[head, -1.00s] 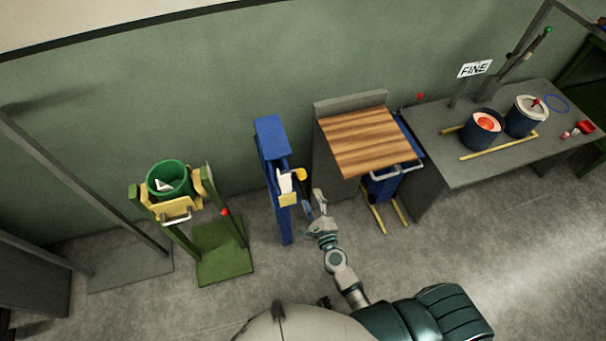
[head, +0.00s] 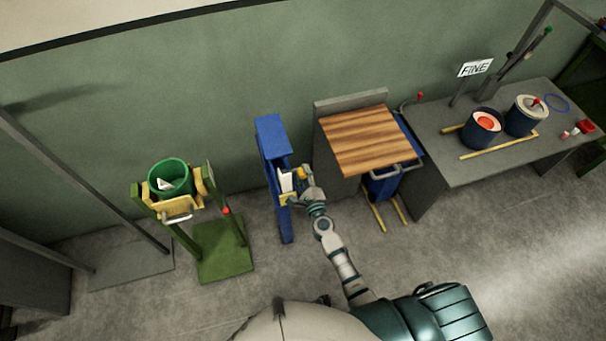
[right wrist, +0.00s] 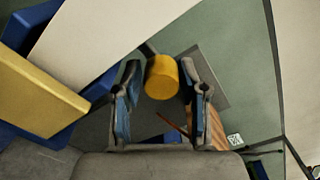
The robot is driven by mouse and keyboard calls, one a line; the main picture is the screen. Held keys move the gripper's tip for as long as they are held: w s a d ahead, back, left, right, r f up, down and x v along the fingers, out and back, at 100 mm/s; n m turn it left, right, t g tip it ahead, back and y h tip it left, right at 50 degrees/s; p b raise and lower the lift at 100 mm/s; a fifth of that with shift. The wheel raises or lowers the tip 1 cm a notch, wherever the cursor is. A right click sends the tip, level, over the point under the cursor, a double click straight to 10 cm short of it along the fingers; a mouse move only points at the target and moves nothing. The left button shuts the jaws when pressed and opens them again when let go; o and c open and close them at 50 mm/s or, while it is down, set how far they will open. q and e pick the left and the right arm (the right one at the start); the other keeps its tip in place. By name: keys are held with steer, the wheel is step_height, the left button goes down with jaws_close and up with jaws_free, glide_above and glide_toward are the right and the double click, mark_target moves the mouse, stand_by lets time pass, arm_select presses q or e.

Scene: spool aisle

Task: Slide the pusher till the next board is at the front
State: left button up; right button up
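The blue stand (head: 272,143) holds upright white boards (head: 286,181) behind a yellow front piece (head: 289,199). The pusher's yellow knob (head: 300,173) sticks out at the stand's right side. My right gripper (head: 303,186) is at this knob, partly covering that side of the stand. In the right wrist view the knob (right wrist: 162,78) lies between the two spread fingertips (right wrist: 161,88), with a gap on its left; contact on its right is unclear. A white board (right wrist: 95,40) and the yellow front piece (right wrist: 38,92) show at left there. My left gripper is out of view.
A wood-topped bench (head: 362,140) stands close to the right of the stand. A green bin (head: 170,178) on a green-and-yellow stand is to the left. A grey table (head: 465,172) with blue pots is far right. The floor in front is clear.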

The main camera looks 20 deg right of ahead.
jaws_close()
steer(key=shift+s, duration=0.5)
steer(key=o, duration=0.6)
jaws_free()
steer(key=shift+w, duration=0.1)
steer(key=s, duration=1.2)
steer(key=shift+d+f, duration=0.1)
steer(key=shift+d, duration=0.05)
